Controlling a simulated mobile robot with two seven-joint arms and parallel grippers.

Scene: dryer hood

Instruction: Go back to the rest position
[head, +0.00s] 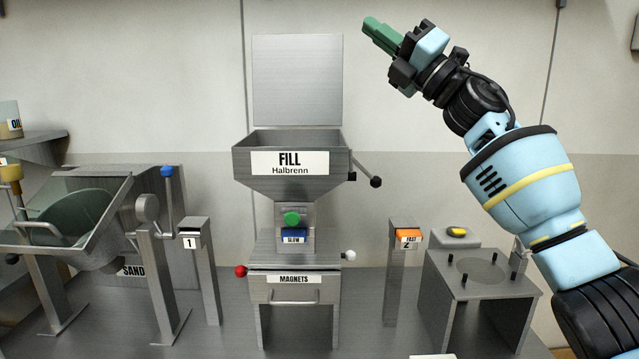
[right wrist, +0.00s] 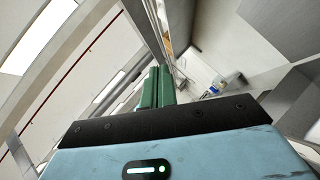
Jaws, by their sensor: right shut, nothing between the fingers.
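My right gripper (head: 372,28) is raised high in the head view, up and to the right of the metal hopper (head: 290,189) labelled FILL Halbrenn. Its green fingers point to the upper left and are shut with nothing between them. In the right wrist view the green fingers (right wrist: 156,88) lie side by side against a tilted view of wall and ceiling. The gripper is in the air and touches nothing that I can see. My left gripper is in neither view.
A tilted transparent-lidded drum (head: 75,213) stands at left. Posts marked 1 (head: 201,270) and 2 (head: 404,275) flank the hopper. A MAGNETS drawer (head: 294,290) sits below it. A pegged metal stand (head: 480,272) and a box with a yellow button (head: 456,233) are at right, below my right arm.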

